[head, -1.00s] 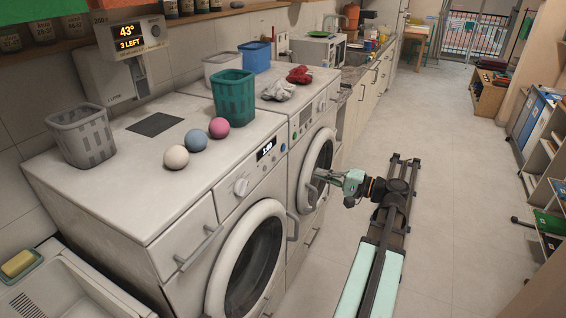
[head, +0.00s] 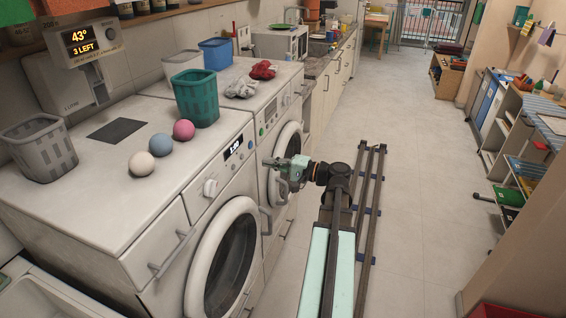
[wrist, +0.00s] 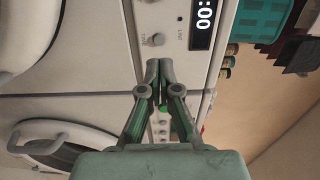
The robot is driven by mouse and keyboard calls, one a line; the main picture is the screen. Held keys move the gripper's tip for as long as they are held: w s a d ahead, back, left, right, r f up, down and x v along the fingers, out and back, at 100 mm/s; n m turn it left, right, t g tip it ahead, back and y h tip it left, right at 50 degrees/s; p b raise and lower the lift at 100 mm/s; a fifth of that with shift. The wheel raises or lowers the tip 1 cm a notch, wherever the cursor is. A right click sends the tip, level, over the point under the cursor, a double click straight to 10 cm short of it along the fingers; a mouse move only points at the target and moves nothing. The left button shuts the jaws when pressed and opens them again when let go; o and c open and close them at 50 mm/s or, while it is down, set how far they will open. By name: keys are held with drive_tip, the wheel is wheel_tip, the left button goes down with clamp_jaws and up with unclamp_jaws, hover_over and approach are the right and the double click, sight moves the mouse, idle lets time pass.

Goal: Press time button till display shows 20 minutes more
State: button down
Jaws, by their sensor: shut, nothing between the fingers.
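The near white machine has a dark display (head: 235,148) on its front panel. In the wrist view the display (wrist: 203,20) is turned sideways and cut off at the top, showing "00:" in part. A small round button (wrist: 153,40) with a label too small to read with certainty is beside the display. My gripper (head: 270,162) is in front of the gap between the two machines. In the wrist view my gripper (wrist: 153,66) is shut and empty, its tips just below that button in the picture. I cannot tell whether they touch the panel.
A second machine (head: 266,112) stands beyond, with a green button (wrist: 163,108) partly behind my fingers. Three balls (head: 160,144) and a green basket (head: 197,100) are on top of the near machine. The floor (head: 425,200) at right is clear.

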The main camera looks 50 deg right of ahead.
sight(243, 157)
drive_tip(key=p+x, duration=0.2)
drive_tip(key=x, duration=0.4)
drive_tip(key=shift+w, duration=0.1)
drive_tip(key=shift+w+a, duration=0.15)
drive_tip(key=shift+w, duration=0.1)
drive_tip(key=shift+w+a+f+b, duration=0.2)
drive_tip(key=shift+w+b, duration=0.3)
drive_tip(key=shift+b, duration=0.2)
drive_tip(key=shift+w+r, duration=0.15)
drive_tip(key=shift+r, duration=0.15)
drive_tip(key=shift+s+d+f+b, duration=0.1)
drive_tip(key=shift+s+b, duration=0.2)
drive_tip(key=shift+s, duration=0.15)
drive_tip(key=b+v, duration=0.3)
drive_tip(key=v, duration=1)
drive_tip(key=shift+s, duration=0.3)
